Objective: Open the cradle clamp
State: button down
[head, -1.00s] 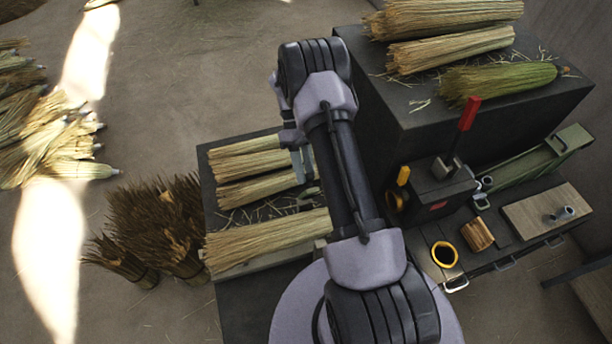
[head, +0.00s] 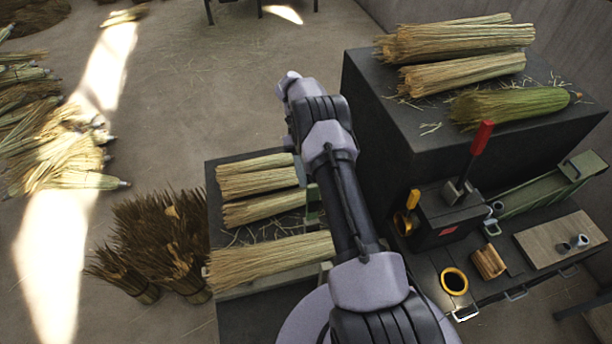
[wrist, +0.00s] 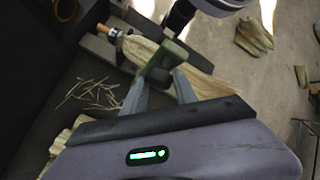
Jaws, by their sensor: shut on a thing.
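In the wrist view, my gripper (wrist: 163,80) is shut on the green cradle clamp (wrist: 160,62), with a finger on each side of its near end. The clamp lies across a straw broom bundle (wrist: 142,50) with an orange-tipped end at upper left. The bundle's brush end fans out to the lower right, past my fingers. How far the clamp is open cannot be told. In the head view my arm hides most of the gripper and cradle.
Straw bundles (head: 258,180) lie on a low dark table at the middle left. A tall dark block (head: 400,130) carries more bundles. A bench with a red lever (head: 481,138) and a yellow ring (head: 454,281) is at right. Brown bristle bundles (head: 160,235) stand on the floor.

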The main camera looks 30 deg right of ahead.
jog(key=shift+s+d+f, duration=0.1)
jog(key=shift+d+f, duration=0.05)
jog(key=shift+d, duration=0.05)
jog(key=c, duration=1.2)
grip_release()
jog(key=shift+c, duration=0.2)
jog(key=shift+o, duration=1.2)
jog(key=shift+d, duration=0.3)
jog(key=r, duration=0.4)
jog(key=shift+s+a, duration=0.1)
jog(key=shift+a, duration=0.1)
jog(key=s+a+b, duration=0.1)
jog(key=s+a, duration=0.1)
jog(key=s, duration=0.5)
jog(key=s+a+r, duration=0.1)
jog(key=s+a, duration=0.2)
jog(key=s, duration=0.5)
jog(key=shift+a+b, duration=0.15)
jog(key=shift+b, duration=0.25)
jog(key=shift+r, duration=0.1)
